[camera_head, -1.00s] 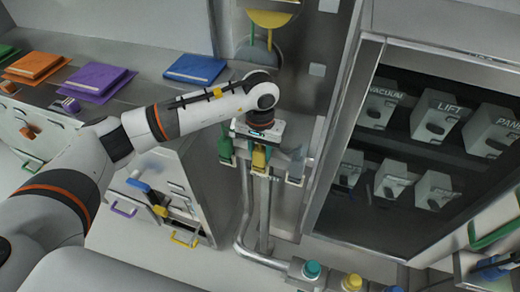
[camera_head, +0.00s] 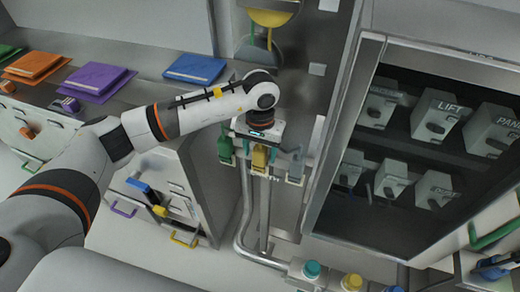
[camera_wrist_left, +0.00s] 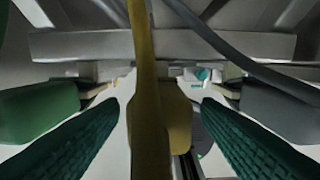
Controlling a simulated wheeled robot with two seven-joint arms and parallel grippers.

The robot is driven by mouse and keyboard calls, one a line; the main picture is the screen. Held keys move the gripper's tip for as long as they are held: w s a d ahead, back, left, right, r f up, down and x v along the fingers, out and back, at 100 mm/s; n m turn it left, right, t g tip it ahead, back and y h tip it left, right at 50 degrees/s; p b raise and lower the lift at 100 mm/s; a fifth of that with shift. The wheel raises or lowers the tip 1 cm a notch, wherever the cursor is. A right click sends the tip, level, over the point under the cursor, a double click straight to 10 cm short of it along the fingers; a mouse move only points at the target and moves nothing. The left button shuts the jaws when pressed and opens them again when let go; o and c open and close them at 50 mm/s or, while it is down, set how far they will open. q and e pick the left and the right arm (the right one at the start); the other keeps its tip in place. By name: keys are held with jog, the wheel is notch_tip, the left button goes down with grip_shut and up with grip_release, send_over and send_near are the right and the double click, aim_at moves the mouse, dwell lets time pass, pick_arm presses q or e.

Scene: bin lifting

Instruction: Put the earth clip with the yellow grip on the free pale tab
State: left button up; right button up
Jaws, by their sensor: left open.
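The earth clip with the yellow grip (camera_head: 260,158) hangs at the rail, between a clip with a green grip (camera_head: 225,149) and one with a grey grip (camera_head: 295,170). My left gripper (camera_head: 262,150) is at the yellow grip. In the left wrist view its green ribbed fingers (camera_wrist_left: 160,108) are apart, one on each side of the yellow grip (camera_wrist_left: 178,120), with gaps visible. A yellow cable runs down the picture in front of the grip. Two pale tabs, an upper one (camera_head: 328,5) and a lower one (camera_head: 317,69), show on the metal panel. My right gripper is out of view.
In the left wrist view the green grip (camera_wrist_left: 40,108) and grey grip (camera_wrist_left: 282,112) flank my fingers closely. An open cabinet (camera_head: 345,130) with labelled boxes stands right of the rail. Pipes (camera_head: 264,215) run below. A counter with coloured folders (camera_head: 195,68) is at left.

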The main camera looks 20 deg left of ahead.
pick_arm(q)
notch_tip(320, 180, up, 12)
jog(key=b, duration=0.1)
jog(key=shift+b, duration=0.4)
jog(key=shift+f, duration=0.1)
